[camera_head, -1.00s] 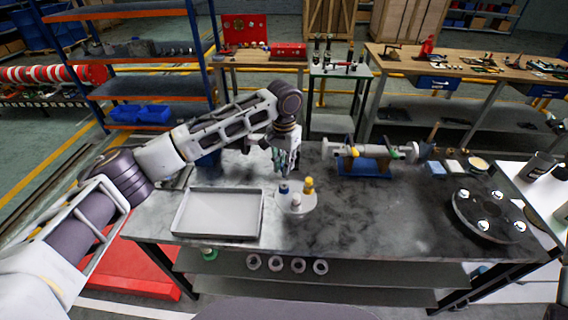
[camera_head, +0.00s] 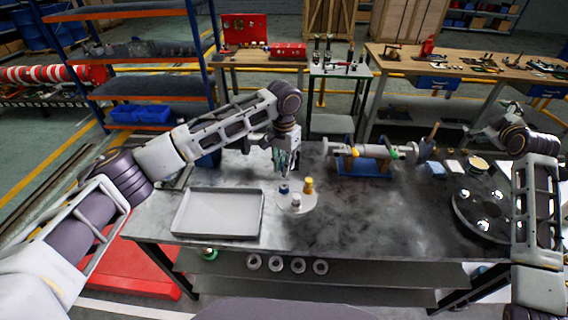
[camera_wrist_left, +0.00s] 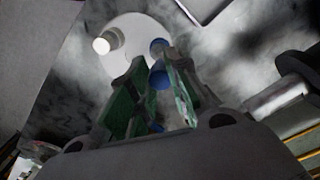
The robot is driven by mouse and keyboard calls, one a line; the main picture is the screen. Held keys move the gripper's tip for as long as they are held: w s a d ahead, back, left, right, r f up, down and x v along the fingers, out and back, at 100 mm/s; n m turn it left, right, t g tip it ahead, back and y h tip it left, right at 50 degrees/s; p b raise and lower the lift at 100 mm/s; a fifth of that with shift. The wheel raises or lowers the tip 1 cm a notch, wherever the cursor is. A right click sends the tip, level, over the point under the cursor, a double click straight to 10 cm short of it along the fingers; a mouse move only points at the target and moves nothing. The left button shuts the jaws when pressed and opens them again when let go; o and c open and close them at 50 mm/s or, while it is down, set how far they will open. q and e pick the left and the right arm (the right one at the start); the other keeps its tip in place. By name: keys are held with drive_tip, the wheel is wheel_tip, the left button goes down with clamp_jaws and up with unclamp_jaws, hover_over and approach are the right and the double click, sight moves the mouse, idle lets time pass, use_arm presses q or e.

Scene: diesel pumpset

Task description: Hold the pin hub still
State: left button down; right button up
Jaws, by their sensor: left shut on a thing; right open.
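The pin hub (camera_head: 296,207) is a pale round disc on the dark worktop. It carries a yellow pin (camera_head: 308,184), a white pin (camera_head: 296,200) and a blue pin (camera_head: 283,189). My left gripper (camera_head: 287,170) reaches down at the hub's back edge. In the left wrist view its green-padded fingers (camera_wrist_left: 160,72) are shut around a blue part at the hub, largely hidden between them. My right gripper (camera_head: 512,112) is open, small and far right, apart from the hub.
An empty grey tray (camera_head: 218,235) lies left of the hub. A shaft assembly on a blue stand (camera_head: 365,168) is behind it to the right. A dark round flange (camera_head: 468,226) lies at the right. The worktop between hub and flange is clear.

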drive_tip(key=s+a+f+n+g+y, duration=0.15)
drive_tip(key=a+f+y, duration=0.25)
drive_tip(key=a+f, duration=0.65)
drive_tip(key=s+a+f+n+g+y, duration=0.1)
drive_tip(key=a+f+g+y, duration=0.25)
drive_tip(key=a+f, duration=0.75)
drive_tip(key=s+a+f+n+g+y, duration=0.1)
drive_tip(key=s+a, duration=0.3)
drive_tip(key=a, duration=0.5)
drive_tip(key=s+a+f+n+g+y, duration=0.1)
drive_tip(key=s+a+g+y, duration=0.2)
drive_tip(key=a, duration=0.7)
drive_tip(key=s+a+f+n+g+y, duration=0.1)
drive_tip(key=s+a+n+g+y, duration=0.1)
drive_tip(key=s+a, duration=0.5)
drive_tip(key=shift+s+a+f+y, duration=0.2)
drive_tip(key=shift+a+y, duration=0.2)
drive_tip(key=shift+a, duration=0.45)
drive_tip(key=shift+s+a+f+y, duration=0.15)
drive_tip(key=shift+a+y, duration=0.2)
drive_tip(key=shift+a, duration=0.45)
drive_tip(key=shift+w, duration=0.1)
drive_tip(key=shift+x, duration=4.95)
